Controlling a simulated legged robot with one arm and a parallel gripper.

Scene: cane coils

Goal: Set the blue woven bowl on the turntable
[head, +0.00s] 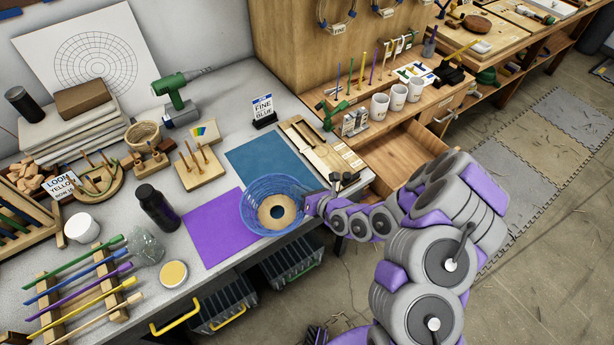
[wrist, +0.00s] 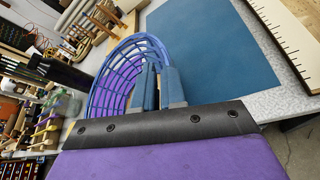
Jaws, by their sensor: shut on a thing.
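The blue woven bowl (head: 262,188) is an open lattice with a tan, ring-shaped bottom that has a dark centre. It is at the table's front edge, between the purple and blue mats. My gripper (head: 314,203) is shut on its right rim. In the wrist view the two fingers (wrist: 159,88) pinch the rim of the bowl (wrist: 118,72), which looks tilted there. I cannot tell whether its bottom touches the table. A round wooden board with pegs (head: 97,183) stands at the left; I cannot tell whether it is the turntable.
A purple mat (head: 215,228) and a blue mat (head: 262,156) lie flat. A dark bottle (head: 157,208), a pegged block (head: 200,172) and a sign (head: 263,108) stand around them. An open drawer (head: 400,150) is at the right. Black bins (head: 225,302) are below the edge.

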